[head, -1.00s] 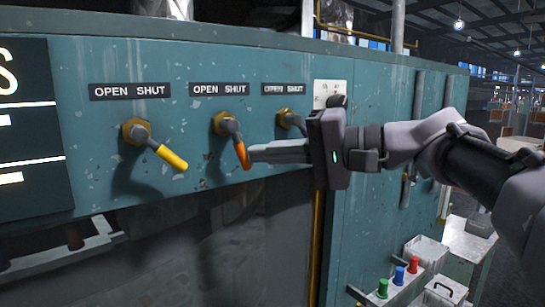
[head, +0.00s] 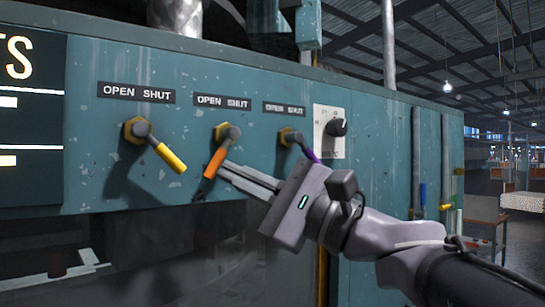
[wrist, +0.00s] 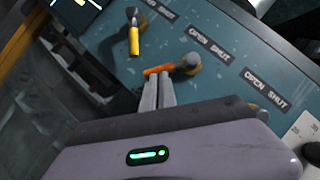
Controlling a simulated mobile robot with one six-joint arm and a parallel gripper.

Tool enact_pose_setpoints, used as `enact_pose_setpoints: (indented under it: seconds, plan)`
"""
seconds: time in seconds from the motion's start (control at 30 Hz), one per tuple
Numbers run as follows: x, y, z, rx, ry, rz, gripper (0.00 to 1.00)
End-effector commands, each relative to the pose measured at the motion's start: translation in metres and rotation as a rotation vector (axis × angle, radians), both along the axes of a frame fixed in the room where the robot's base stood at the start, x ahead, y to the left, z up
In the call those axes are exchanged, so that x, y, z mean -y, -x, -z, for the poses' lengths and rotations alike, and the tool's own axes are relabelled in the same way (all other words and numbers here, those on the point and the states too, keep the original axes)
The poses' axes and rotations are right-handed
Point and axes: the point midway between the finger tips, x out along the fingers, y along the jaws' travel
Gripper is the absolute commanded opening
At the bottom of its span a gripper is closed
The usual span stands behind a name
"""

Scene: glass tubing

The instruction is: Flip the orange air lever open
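The orange air lever (head: 215,163) hangs from its brass hexagonal mount on the teal panel, under a plate reading OPEN SHUT. Its handle points down and to the left, toward the OPEN side. My gripper (head: 226,170) is just right of the handle, its two slim fingers close together with nothing seen between them. In the wrist view, the fingertips (wrist: 158,80) lie right beside the orange handle (wrist: 157,70). I cannot tell whether they touch it.
A yellow lever (head: 170,157) to the left points down-right. A purple lever (head: 312,156) to the right also points down-right, partly close behind my gripper. A black knob (head: 337,127) on a white plate (head: 329,145) is farther right.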

Motion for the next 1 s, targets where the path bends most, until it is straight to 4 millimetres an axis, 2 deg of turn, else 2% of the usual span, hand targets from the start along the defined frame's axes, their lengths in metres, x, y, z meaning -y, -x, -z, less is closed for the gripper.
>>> enact_pose_setpoints:
  seconds: [0.1, 1.0]
  plan:
    - [-0.0041, 0.0031, 0.0009, -0.035, -0.053, -0.002, 0.00]
    - [-0.0101, 0.0066, -0.0024, -0.031, -0.045, 0.001, 0.00]
